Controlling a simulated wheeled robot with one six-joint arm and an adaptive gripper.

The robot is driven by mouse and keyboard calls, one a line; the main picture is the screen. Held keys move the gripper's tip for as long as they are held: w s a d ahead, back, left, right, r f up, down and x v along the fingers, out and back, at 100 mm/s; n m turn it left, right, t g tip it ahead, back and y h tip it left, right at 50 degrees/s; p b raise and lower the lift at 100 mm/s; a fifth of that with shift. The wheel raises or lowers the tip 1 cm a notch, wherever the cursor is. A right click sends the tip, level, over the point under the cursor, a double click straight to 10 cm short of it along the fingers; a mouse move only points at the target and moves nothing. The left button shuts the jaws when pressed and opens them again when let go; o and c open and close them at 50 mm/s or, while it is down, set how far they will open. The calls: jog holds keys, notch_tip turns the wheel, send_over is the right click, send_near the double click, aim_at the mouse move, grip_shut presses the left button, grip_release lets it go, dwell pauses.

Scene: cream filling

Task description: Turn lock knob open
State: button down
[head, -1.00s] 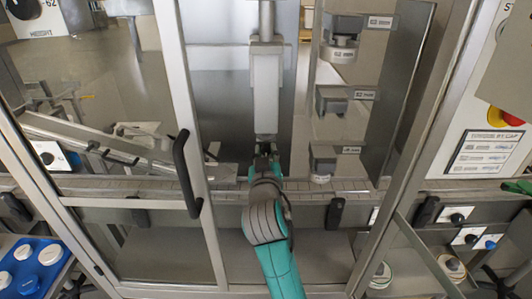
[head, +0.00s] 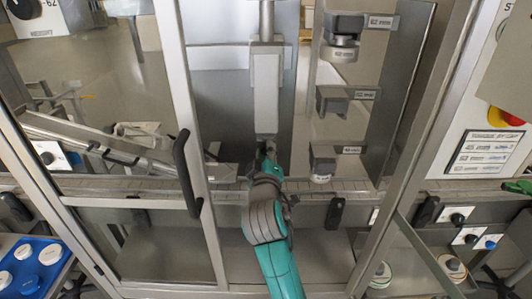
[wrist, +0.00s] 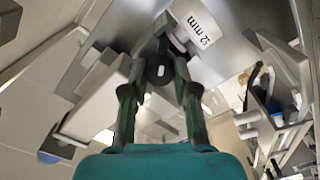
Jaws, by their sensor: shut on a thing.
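My teal arm reaches into the machine through its open front, and my gripper (head: 266,148) is just below the pale vertical block (head: 266,90) of the filling unit. In the wrist view my gripper (wrist: 160,75) has its two dark green fingers closed on either side of a small dark lock knob (wrist: 160,71) with a white mark on its face. The knob sits beside a white part labelled "52 mm" (wrist: 198,28). In the head view the knob is hidden by the gripper.
Labelled grey holders (head: 332,101) hang on the panel right of the arm. A glass door frame with a black handle (head: 187,172) stands close on the left. A conveyor rail (head: 300,190) runs below the gripper. A blue tray (head: 66,251) with white jars is at lower left.

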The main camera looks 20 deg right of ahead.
jog(key=n, duration=0.5)
jog(key=shift+f+n, duration=0.1)
jog(key=shift+n, duration=0.2)
jog(key=n, duration=0.4)
jog(key=shift+n, duration=0.4)
jog(key=c, duration=0.9)
grip_release()
jog(key=v, duration=1.2)
